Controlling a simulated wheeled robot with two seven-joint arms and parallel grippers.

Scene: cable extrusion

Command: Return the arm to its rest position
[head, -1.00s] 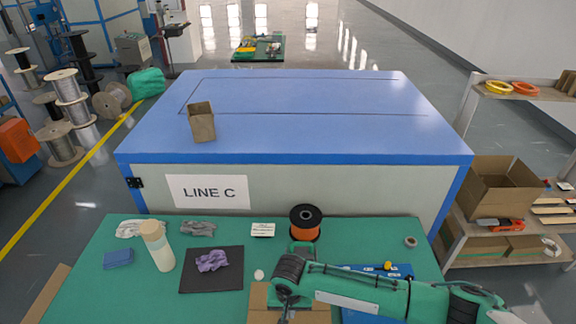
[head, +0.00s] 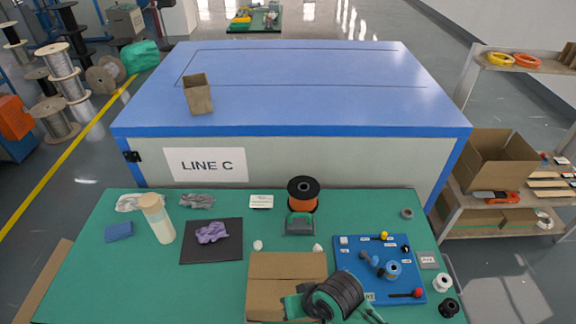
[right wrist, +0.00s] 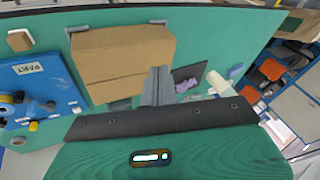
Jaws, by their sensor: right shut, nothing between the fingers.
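My right arm (head: 338,294) comes in at the bottom of the head view, over the front edge of the cardboard box (head: 287,270). Its gripper (right wrist: 160,72) shows in the right wrist view, with the two grey fingers together and nothing between them. Behind the fingers, the cardboard box also shows in the wrist view (right wrist: 122,58); the fingers look apart from it. I cannot make out the fingertips in the head view. My left gripper is in neither view.
A blue panel (head: 350,246) with knobs and a lever lies right of the box. An orange spool (head: 302,196) stands behind the box. The front left table is clear.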

